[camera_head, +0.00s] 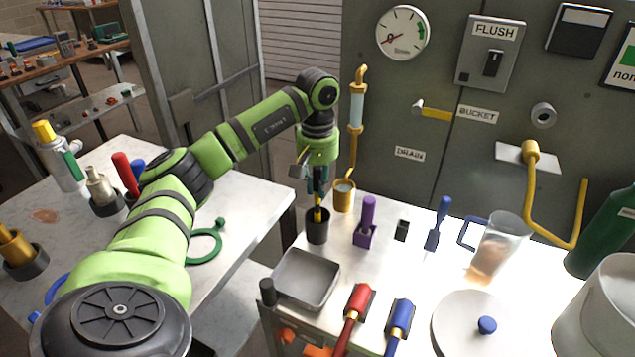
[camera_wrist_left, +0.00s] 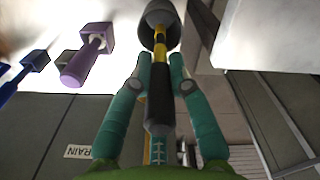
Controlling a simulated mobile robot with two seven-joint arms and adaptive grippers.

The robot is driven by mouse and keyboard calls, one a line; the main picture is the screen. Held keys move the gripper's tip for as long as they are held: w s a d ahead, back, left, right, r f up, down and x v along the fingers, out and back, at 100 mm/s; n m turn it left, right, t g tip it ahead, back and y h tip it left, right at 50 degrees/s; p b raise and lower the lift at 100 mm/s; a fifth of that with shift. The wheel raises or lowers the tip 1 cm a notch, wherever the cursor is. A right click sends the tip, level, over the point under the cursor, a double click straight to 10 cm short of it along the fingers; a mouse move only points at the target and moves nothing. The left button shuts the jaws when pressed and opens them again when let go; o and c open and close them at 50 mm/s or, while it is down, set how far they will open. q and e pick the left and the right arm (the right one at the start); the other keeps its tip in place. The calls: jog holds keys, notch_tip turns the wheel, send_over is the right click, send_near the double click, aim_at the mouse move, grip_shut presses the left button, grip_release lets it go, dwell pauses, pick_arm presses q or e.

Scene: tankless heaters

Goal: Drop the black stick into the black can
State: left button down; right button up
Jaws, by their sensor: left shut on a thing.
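The black can (camera_head: 317,232) stands upright at the back left corner of the front table. My left gripper (camera_head: 319,190) is directly above it, pointing down and shut on the black stick (camera_head: 318,214), which has yellow bands. The stick is about upright, and its lower end reaches the can's mouth. In the left wrist view the stick (camera_wrist_left: 159,97) lies between the teal fingers, and its far end overlaps the opening of the can (camera_wrist_left: 158,14). How deep the tip sits inside is hidden. My right gripper is not in view.
A brass cup and pipe (camera_head: 344,196) stand close behind the can. A purple block with a peg (camera_head: 366,225) is to its right, and a grey metal tray (camera_head: 307,278) is in front. Red (camera_head: 357,303) and blue (camera_head: 399,320) handled tools lie nearer.

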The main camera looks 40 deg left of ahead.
aim_at(317, 189)
pick_arm(q)
jog(key=shift+f+b, duration=1.55)
jog(key=shift+f, duration=0.55)
jog(key=c, duration=1.1)
grip_release()
jog(key=shift+p, duration=0.35)
